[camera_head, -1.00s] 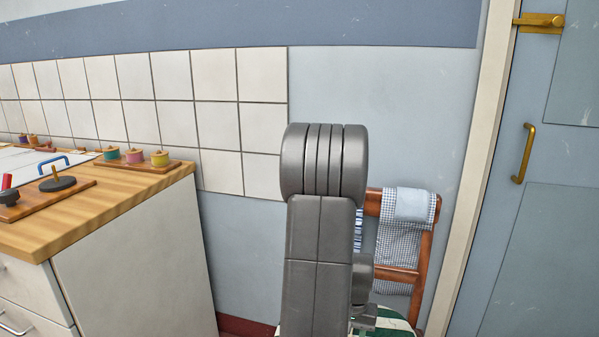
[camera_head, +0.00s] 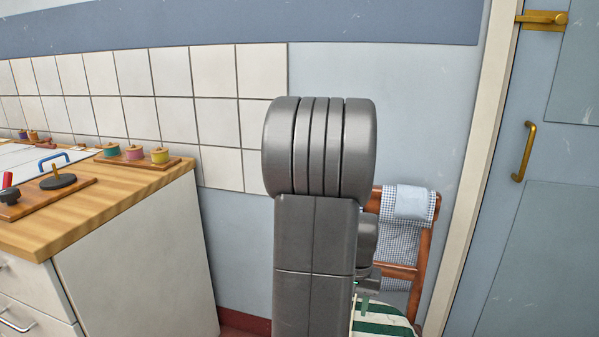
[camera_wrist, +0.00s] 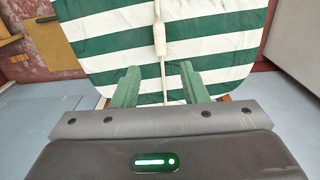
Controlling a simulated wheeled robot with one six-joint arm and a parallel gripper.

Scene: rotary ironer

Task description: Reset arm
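My gripper (camera_wrist: 161,86) shows in the wrist view with its two green fingers apart and nothing clearly clasped between them. Beyond the fingers lies the green-and-white striped seat (camera_wrist: 105,45) of a chair. A thin pale cord or rod with a thicker white part (camera_wrist: 160,38) runs up the picture between and beyond the fingertips. I cannot tell whether it touches them. In the head view my grey arm stands upright in the middle, hiding part of the wooden chair (camera_head: 424,262). My gripper is mostly hidden behind the arm there.
A checked cloth (camera_head: 409,204) hangs over the chair back. A blue door (camera_head: 545,230) with a brass handle (camera_head: 525,152) stands at right.

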